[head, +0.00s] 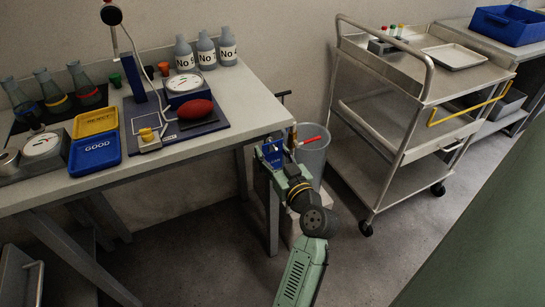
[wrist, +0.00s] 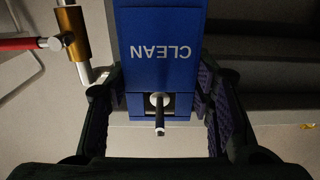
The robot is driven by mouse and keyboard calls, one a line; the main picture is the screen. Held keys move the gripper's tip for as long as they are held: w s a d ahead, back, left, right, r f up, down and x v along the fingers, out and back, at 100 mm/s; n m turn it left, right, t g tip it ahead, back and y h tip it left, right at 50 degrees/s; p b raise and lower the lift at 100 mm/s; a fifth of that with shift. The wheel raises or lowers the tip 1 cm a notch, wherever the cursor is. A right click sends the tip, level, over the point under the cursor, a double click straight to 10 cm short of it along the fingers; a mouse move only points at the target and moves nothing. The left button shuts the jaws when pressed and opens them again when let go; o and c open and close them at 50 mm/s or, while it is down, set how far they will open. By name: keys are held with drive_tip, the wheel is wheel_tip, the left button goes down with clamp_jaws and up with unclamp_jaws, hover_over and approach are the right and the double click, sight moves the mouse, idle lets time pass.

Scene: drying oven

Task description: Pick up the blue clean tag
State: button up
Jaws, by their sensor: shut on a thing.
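The blue clean tag (wrist: 160,75) fills the top middle of the wrist view, its white word CLEAN upside down. My gripper (wrist: 160,108) has a dark finger on each side of the tag's near end and is shut on it. A metal pin with a dark tip (wrist: 159,113) shows at an opening in that end; whether the tag hangs on it I cannot tell. In the head view the tag (head: 272,153) is a small blue patch at my gripper (head: 277,163), beside the table's right end.
A red-handled brass valve (wrist: 72,33) on a pipe is close left of the tag in the wrist view. In the head view a grey bin (head: 314,155) stands just right of my gripper. The workbench (head: 240,100) is left, a steel cart (head: 385,130) right.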

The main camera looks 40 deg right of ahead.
drive_tip(key=shift+r+b, duration=0.3)
drive_tip(key=shift+r, duration=0.3)
drive_tip(key=b+v, duration=0.5)
drive_tip(key=v, duration=1.3)
drive_tip(key=shift+d+r, duration=0.1)
